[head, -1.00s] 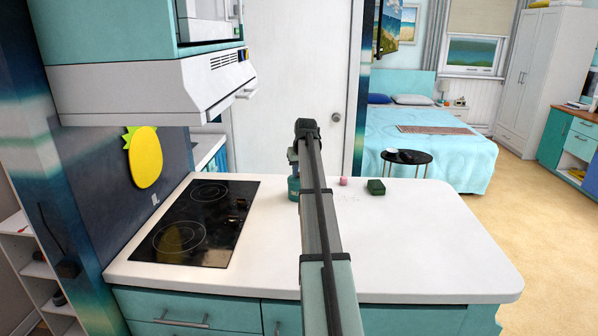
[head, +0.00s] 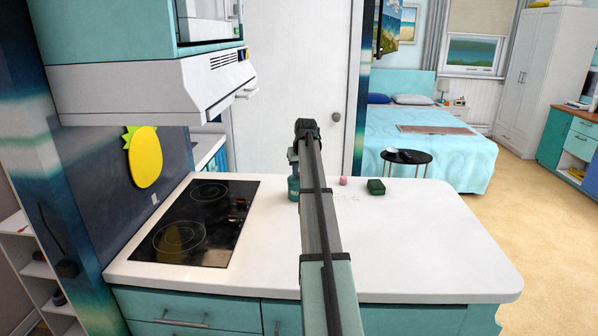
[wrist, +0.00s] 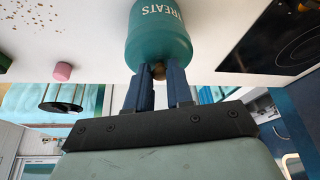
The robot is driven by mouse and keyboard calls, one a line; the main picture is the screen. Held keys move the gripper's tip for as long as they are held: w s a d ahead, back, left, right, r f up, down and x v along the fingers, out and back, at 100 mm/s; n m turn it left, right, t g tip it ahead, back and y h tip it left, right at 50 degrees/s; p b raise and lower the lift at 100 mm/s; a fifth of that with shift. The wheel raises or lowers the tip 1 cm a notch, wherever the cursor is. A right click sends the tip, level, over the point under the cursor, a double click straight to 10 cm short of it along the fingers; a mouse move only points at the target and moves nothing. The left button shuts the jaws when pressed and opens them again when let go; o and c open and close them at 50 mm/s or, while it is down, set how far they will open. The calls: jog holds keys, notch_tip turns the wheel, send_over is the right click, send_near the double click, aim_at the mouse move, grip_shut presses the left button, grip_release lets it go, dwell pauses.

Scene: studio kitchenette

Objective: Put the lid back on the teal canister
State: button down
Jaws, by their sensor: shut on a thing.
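The teal canister (head: 293,188), lettered TREATS, stands on the white counter just right of the cooktop. In the wrist view the canister (wrist: 158,30) fills the top middle, close to the fingers. My gripper (wrist: 159,74) is shut on a small brownish knob (wrist: 158,73), which I take to be the lid's. The lid's edge cannot be told apart from the canister, so I cannot tell whether it is seated or just above it. In the head view my gripper (head: 293,158) is directly above the canister, partly hidden by my arm.
A pink cylinder (head: 343,181) and a dark green block (head: 376,187) stand on the counter to the right of the canister. Small specks (wrist: 30,14) lie near them. The black cooktop (head: 195,223) is at left. The counter's right part (head: 430,240) is clear.

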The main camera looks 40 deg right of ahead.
jog(key=shift+f, duration=0.1)
dwell(0.8)
jog(key=shift+c, duration=2.3)
grip_release()
notch_tip(320, 180, up, 7)
grip_shut()
dwell(0.4)
dwell(0.6)
jog(key=shift+f, duration=3)
